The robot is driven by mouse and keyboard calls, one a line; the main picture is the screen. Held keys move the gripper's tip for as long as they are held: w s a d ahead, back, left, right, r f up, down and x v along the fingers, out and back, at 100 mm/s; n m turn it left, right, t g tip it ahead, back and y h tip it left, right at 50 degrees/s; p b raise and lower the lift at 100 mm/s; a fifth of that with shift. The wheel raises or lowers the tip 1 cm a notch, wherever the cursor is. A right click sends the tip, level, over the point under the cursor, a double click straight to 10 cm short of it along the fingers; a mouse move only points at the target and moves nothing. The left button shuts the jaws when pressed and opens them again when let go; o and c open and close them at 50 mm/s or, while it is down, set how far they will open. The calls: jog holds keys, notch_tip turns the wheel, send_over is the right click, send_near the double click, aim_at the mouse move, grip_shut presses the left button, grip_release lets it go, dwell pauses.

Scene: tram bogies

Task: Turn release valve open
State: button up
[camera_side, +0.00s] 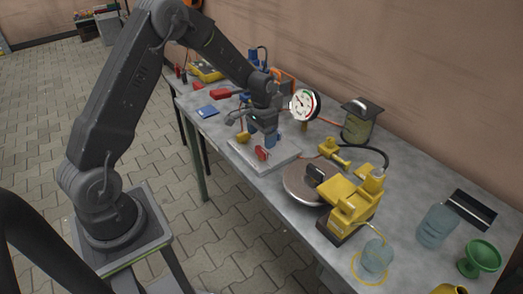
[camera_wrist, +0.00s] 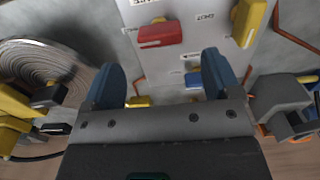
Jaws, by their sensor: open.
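A light grey panel (camera_side: 283,158) lies on the workbench and carries small labelled valves. A red handle (camera_wrist: 161,35) sits on it, also in the side view (camera_side: 262,153). A yellow handle (camera_wrist: 248,22) is to its right in the wrist view, and it shows at the panel's left in the side view (camera_side: 243,137). The label text is too small to tell which is the release valve. My gripper (camera_wrist: 162,68) has its two blue fingers apart, with nothing visible held between them. In the side view my gripper (camera_side: 265,138) is low over the panel, behind the red handle.
A round brown disc (camera_side: 302,190) and a yellow machine (camera_side: 350,204) stand right of the panel. A dial gauge (camera_side: 304,105) stands behind it, and a yellow fitting (camera_side: 333,152) lies nearby.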

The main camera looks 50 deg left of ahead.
aim_at(261, 149)
notch_tip(261, 149, down, 6)
jog(key=shift+f, duration=0.2)
jog(key=c, duration=0.9)
